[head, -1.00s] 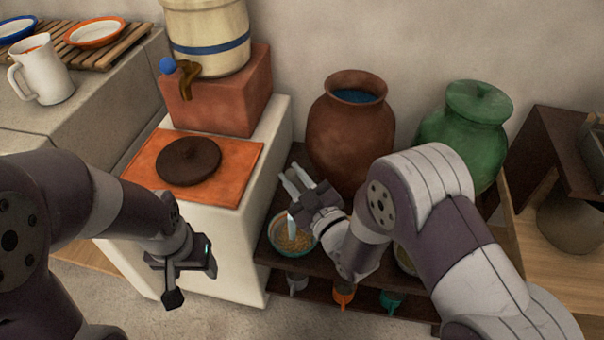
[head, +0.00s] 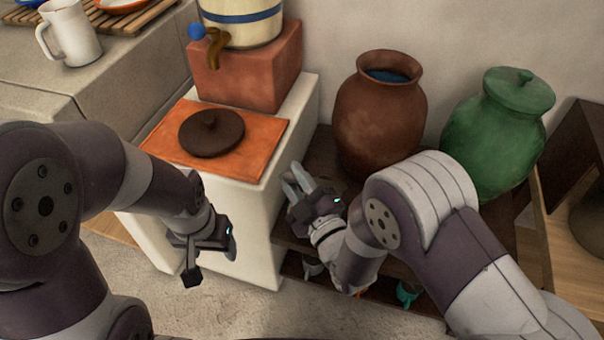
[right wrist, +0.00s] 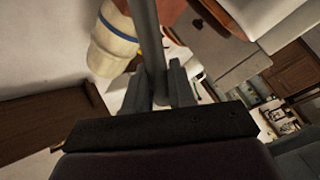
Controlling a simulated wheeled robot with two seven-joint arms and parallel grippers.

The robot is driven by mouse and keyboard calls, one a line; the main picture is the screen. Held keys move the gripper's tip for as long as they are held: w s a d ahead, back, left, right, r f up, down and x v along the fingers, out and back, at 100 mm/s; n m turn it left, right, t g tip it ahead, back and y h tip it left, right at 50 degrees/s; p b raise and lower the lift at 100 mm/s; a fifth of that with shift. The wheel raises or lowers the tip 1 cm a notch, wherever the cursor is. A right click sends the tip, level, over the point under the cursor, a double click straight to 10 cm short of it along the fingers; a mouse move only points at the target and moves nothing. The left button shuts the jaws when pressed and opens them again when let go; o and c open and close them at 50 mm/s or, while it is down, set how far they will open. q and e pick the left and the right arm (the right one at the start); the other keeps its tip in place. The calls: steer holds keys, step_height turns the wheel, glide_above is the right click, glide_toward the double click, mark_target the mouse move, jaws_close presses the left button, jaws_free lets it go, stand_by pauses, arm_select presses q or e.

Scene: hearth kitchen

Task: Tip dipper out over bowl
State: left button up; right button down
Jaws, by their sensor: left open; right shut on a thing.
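My right gripper (head: 296,182) is over the low dark shelf beside the stove, its pale fingers pointing up and left. In the right wrist view, the fingers (right wrist: 155,88) are shut on a long grey bar (right wrist: 146,35), which seems to be the dipper's handle. The dipper's cup cannot be made out. The bowl is not visible now; my right gripper and forearm cover the part of the shelf where it stood. My left gripper (head: 205,250) is open and empty, in front of the white stove block, with its fingers pointing down.
A brown jar (head: 380,120) with blue inside and a lidded green jar (head: 498,135) stand behind my right arm. A dark lid (head: 211,133) lies on the orange stove top (head: 262,150). A tapped crock (head: 240,22) and a white mug (head: 72,35) are further back.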

steer(key=s+a+f+n+y+b, duration=0.1)
steer(key=s+a+f+n+b, duration=0.2)
steer(key=f+n+b, duration=0.2)
steer(key=s+a+f+n+g+y+b, duration=0.1)
steer(key=s+a+f+n+b, duration=0.2)
steer(key=a+f+n+b, duration=0.1)
steer(key=shift+a+f+n+y+b, duration=0.15)
steer(key=shift+f+n+y+b, duration=0.4)
steer(key=shift+f+n, duration=0.8)
stand_by(1.5)
